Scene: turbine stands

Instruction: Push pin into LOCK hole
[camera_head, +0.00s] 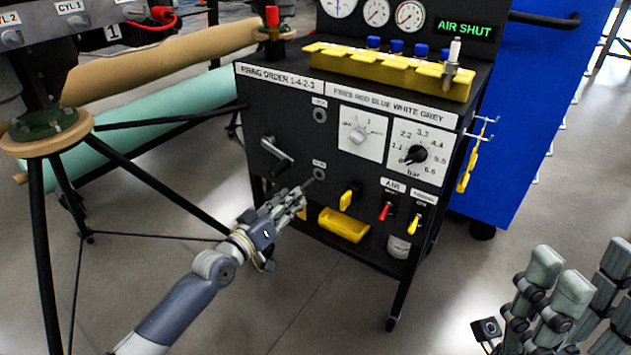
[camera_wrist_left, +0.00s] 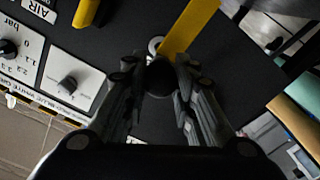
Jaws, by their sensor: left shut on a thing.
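My left gripper (camera_head: 301,198) is in front of the black panel of the stand (camera_head: 290,110), fingers pointing at its lower ringed hole (camera_head: 319,174). It is shut on a dark pin (camera_head: 308,183), whose tip shows close to that hole, a little to its lower left. In the left wrist view the pin's dark round end (camera_wrist_left: 159,78) sits between the fingers, and a pale ring (camera_wrist_left: 155,45) shows just beyond. I cannot tell whether they touch. An upper hole (camera_head: 320,115) is above; the small labels over both are unreadable. My right gripper (camera_head: 593,272) is open and empty at the lower right.
A crank handle (camera_head: 277,155) is left of the hole; a yellow knob (camera_head: 348,198) and yellow bin (camera_head: 343,225) are at lower right. A yellow strip (camera_wrist_left: 190,25) passes beside the ring. A black-legged stand (camera_head: 45,190) is on the left. Open floor lies in front.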

